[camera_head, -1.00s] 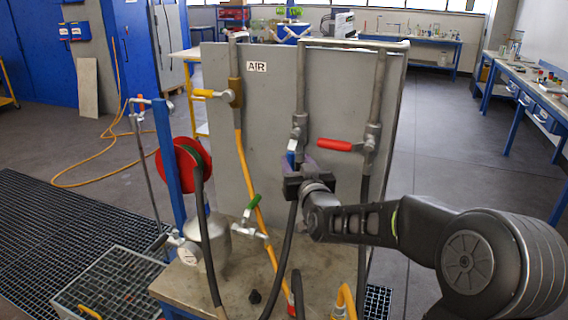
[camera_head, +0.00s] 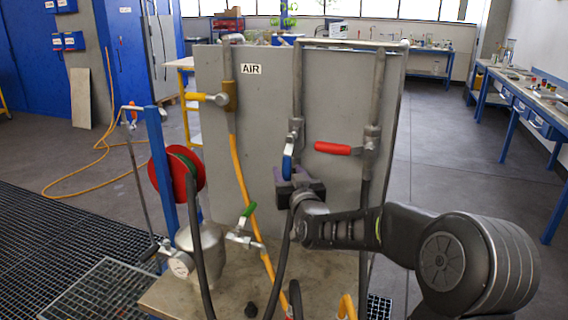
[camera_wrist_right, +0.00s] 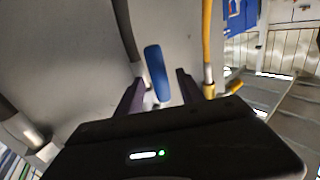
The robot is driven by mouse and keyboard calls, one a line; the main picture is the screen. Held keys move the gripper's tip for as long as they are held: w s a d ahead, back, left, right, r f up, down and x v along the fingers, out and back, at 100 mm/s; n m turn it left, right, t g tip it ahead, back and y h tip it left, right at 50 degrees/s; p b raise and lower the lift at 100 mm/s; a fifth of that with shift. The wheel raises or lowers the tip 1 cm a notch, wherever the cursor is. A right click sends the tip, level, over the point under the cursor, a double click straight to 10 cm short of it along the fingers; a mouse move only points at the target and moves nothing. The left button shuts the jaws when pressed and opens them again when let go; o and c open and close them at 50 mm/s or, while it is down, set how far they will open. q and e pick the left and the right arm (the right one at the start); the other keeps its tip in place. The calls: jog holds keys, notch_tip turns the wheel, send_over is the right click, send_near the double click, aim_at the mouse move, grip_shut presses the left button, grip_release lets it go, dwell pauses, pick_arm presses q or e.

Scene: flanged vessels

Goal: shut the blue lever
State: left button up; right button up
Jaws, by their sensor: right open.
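The blue lever (camera_head: 287,166) hangs down from the valve on the middle pipe of the grey panel. My right gripper (camera_head: 291,176) is just below and around its lower end, with dark purple fingers. In the right wrist view, the blue lever (camera_wrist_right: 156,74) stands between the two spread fingers of the open right gripper (camera_wrist_right: 160,84), with a visible gap to the right finger. Whether the left finger touches it I cannot tell. My left gripper is not in view.
A red lever (camera_head: 334,148) points left on the right pipe. A yellow lever (camera_head: 205,97) is on the left pipe, and a green lever (camera_head: 248,211) is lower down. Black hoses and a yellow hose (camera_head: 243,185) hang in front of the grey panel (camera_head: 330,95). A red reel (camera_head: 178,174) stands left.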

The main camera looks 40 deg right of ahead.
jog(key=p+x, duration=0.1)
jog(key=x, duration=0.4)
jog(key=shift+w+d, duration=0.1)
jog(key=shift+w, duration=0.1)
grip_shut()
dwell(0.3)
dwell(0.9)
